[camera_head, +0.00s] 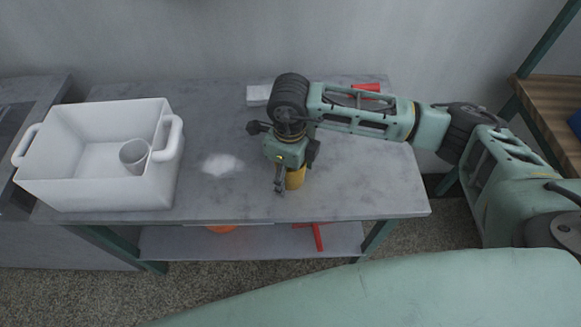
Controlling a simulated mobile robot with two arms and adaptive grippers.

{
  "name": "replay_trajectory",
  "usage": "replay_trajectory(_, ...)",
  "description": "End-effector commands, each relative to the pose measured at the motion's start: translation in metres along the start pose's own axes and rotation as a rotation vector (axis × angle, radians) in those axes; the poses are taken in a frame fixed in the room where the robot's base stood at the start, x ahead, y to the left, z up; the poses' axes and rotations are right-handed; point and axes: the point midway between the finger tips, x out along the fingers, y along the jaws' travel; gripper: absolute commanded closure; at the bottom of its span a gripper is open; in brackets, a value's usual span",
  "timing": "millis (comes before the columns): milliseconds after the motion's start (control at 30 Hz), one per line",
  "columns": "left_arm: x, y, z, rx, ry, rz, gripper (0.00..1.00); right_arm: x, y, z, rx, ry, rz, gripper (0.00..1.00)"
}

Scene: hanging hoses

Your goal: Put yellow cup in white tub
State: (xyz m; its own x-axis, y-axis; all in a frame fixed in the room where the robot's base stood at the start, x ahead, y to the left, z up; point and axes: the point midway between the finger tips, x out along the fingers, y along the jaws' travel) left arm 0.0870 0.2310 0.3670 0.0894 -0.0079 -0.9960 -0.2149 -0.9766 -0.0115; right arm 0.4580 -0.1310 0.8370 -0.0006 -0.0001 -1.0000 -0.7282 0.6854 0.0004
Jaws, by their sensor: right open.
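A yellow cup (296,179) stands on the grey table, partly hidden behind my right gripper. My right gripper (284,178) is open and points down at the cup, with a finger in front of the cup's left side. I cannot tell whether it touches the cup. The white tub (95,187) with two handles stands at the left end of the table. A grey cup (134,155) is inside the tub at its right side. My left gripper is not in view.
The grey table (365,195) is clear around the cup, apart from a pale patch (222,164) between tub and gripper. A white block (258,95) and a red object (366,87) lie at the back. Red items (317,236) lie on the lower shelf. A wooden shelf (555,100) is at right.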

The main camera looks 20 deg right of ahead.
Motion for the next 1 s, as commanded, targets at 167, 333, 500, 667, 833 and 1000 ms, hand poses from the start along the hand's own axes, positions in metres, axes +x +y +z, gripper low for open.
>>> replay_trajectory(167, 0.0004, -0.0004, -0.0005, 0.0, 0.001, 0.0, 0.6, 0.0, 0.0001, 0.0003, 0.0, -0.001, 0.0, 0.34)
replay_trajectory(333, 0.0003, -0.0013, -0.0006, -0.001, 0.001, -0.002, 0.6, -0.0003, 0.0001, 0.0004, 0.0, -0.001, 0.0, 0.49)
replay_trajectory(500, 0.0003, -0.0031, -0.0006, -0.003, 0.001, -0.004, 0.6, -0.0004, 0.0001, 0.0004, 0.0, -0.001, 0.0, 0.63)
replay_trajectory(667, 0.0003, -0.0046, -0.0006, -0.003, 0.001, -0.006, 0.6, -0.0004, 0.0001, 0.0004, 0.0, -0.001, 0.0, 0.77)
replay_trajectory(833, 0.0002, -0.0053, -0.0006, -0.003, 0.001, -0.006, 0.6, -0.0006, 0.0001, 0.0005, 0.0, -0.001, 0.0, 0.81)
replay_trajectory(1000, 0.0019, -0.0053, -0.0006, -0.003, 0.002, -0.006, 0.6, -0.0047, -0.0003, 0.0011, 0.0, -0.003, -0.001, 0.81)
